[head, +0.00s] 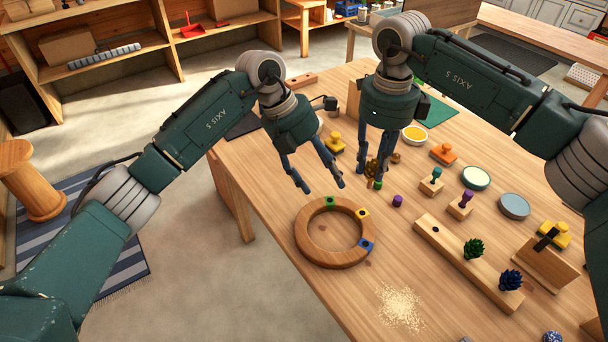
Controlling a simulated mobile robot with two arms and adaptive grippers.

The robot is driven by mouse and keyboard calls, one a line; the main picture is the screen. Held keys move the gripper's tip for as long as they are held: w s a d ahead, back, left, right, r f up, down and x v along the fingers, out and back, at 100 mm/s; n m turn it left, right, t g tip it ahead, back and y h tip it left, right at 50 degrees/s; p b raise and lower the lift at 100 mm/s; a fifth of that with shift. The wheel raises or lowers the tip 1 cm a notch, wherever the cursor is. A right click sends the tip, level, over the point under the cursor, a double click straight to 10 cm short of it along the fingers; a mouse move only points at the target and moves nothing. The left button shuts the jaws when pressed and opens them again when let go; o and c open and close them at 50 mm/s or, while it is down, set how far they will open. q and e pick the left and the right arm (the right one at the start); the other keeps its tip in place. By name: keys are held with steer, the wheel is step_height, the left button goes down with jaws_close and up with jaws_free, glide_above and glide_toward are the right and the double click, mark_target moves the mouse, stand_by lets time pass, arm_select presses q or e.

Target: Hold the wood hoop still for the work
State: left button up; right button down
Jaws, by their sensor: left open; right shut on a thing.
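The wood hoop (307,243) lies flat on the table in the head view. Small green (330,201), yellow (362,213) and blue (366,244) blocks sit on its rim. My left gripper (322,187) is open and empty, pointing down near the hoop's far edge, with its fingers apart from the rim as far as I can tell.
The wooden table (300,170) carries a pile of sawdust (400,307) in front of the hoop. A long wooden block (467,263) with dark plants stands to the right. A purple peg (397,201), stamps and round tins lie beyond. The table's left edge is close to the hoop.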

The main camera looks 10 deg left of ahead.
mark_target(308, 207)
steer(key=shift+a, duration=0.1)
arm_select(q)
steer(key=a+f+y, duration=0.1)
steer(key=f, duration=0.3)
steer(key=a+f+y, duration=0.1)
steer(key=f+y, duration=0.1)
steer(key=f, duration=0.2)
steer(key=a+f+t+y, duration=0.1)
steer(key=f, duration=0.3)
steer(key=shift+w+f+m, duration=0.25)
steer(key=shift+f+m, duration=0.05)
steer(key=shift+f, duration=0.05)
jaws_close()
stand_by(0.4)
arm_select(e)
steer(key=shift+m, duration=0.5)
steer(key=shift+w+f, duration=0.15)
steer(key=shift+f, duration=1.85)
